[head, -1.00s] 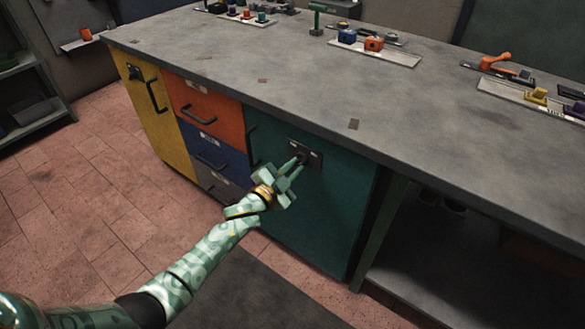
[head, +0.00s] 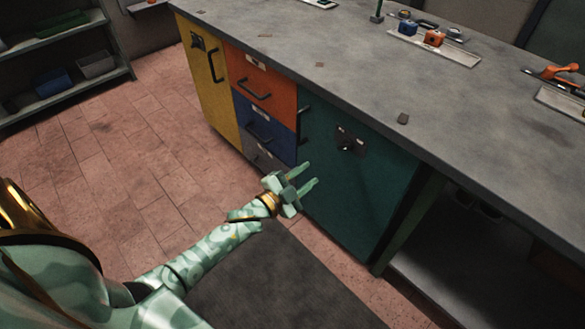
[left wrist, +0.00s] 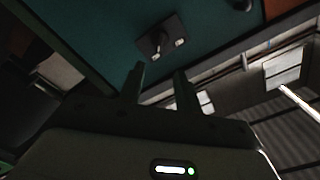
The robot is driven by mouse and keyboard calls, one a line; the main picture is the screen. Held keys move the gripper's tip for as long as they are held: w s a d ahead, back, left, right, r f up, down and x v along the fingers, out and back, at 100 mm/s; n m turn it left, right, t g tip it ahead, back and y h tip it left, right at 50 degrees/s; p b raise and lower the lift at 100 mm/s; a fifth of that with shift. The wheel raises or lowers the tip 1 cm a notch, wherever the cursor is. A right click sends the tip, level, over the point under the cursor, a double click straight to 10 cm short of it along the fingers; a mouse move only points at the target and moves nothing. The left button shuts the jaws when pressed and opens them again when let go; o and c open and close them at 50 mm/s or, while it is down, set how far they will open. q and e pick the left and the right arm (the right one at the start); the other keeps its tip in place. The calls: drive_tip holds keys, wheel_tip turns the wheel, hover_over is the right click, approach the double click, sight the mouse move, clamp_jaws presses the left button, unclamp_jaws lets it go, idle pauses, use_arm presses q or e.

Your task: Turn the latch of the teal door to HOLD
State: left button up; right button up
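The teal door (head: 360,190) is closed in the front of the workbench, at the right of the drawers. Its latch (head: 347,143) is a dark plate with a black knob and two small pale labels. I cannot read the labels or tell which one the knob points to. The latch (left wrist: 160,40) also shows in the left wrist view, beyond the fingertips. My left gripper (head: 312,174) is open and empty, in front of the door, left of and below the latch, clear of it. The right gripper is not in view.
Left of the door are orange (head: 250,82), blue and grey drawers with handles, and a yellow door (head: 205,80). The grey worktop (head: 330,55) overhangs above, with trays of parts at the back. An open bay lies right of the door. A dark mat (head: 270,280) covers the near floor.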

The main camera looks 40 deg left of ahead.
use_arm(q)
drive_tip(key=v, duration=0.3)
drive_tip(key=shift+s+p, duration=0.25)
drive_tip(key=shift+p, duration=0.05)
idle(0.5)
